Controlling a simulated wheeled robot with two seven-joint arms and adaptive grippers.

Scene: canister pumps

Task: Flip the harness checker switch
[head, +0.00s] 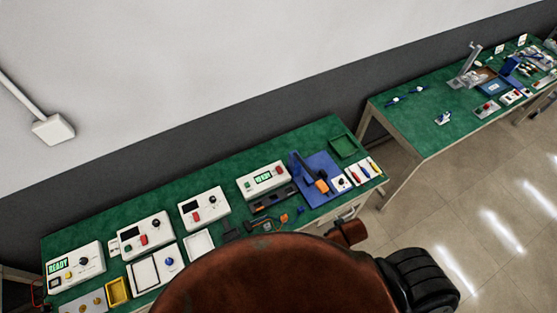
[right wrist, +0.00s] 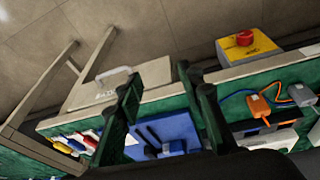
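Several white boxes with switches and knobs stand on the green bench; I cannot tell for sure which is the harness checker. One white box with a green READY display (head: 262,180) stands right of the middle in the head view. Another white READY box (head: 75,267) stands at the far left end. Switch positions are too small to read. My right gripper (right wrist: 167,90) is open and empty in the right wrist view, its two dark fingers apart, with the bench's front edge and a blue mat (right wrist: 168,132) behind them. My left gripper is not in view.
A yellow box with a red button (right wrist: 245,45) sits at the bench front, near orange and grey connectors (right wrist: 260,104). A white drawer (right wrist: 115,85) is under the edge. A second green bench (head: 420,130) stands at right across a floor gap.

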